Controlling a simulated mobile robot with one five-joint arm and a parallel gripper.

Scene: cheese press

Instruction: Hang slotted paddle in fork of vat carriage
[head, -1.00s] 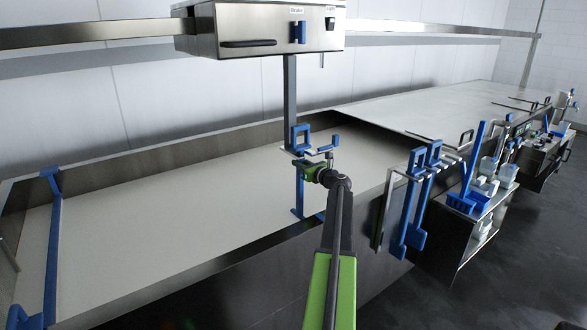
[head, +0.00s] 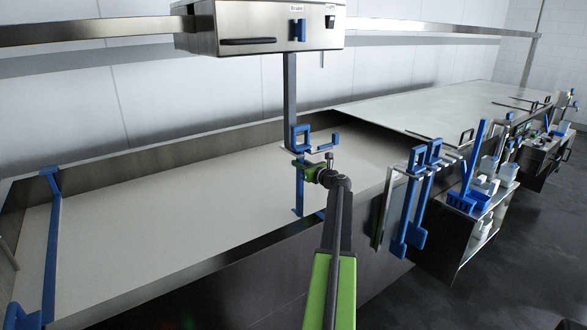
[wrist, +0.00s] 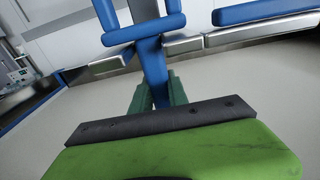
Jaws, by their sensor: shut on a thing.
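The blue slotted paddle (head: 299,188) hangs upright below the vat carriage (head: 258,28), its looped handle (head: 294,140) on top. My gripper (head: 300,168) is shut on its shaft just below the fork. The fork (head: 326,146), with metal prongs and a blue end piece, sits at the foot of the carriage's post. In the wrist view, the paddle's shaft (wrist: 153,65) runs between my gripper's green fingers (wrist: 157,92). The fork's metal prongs (wrist: 108,65) show on both sides of the shaft, just under the handle. Whether the handle rests on them I cannot tell.
The long vat (head: 130,225) lies below, its near wall between my base and the paddle. A blue bar (head: 52,245) spans its left end. Two blue paddles (head: 411,205) hang on a rack at its right, beside a cart (head: 468,235) with tools.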

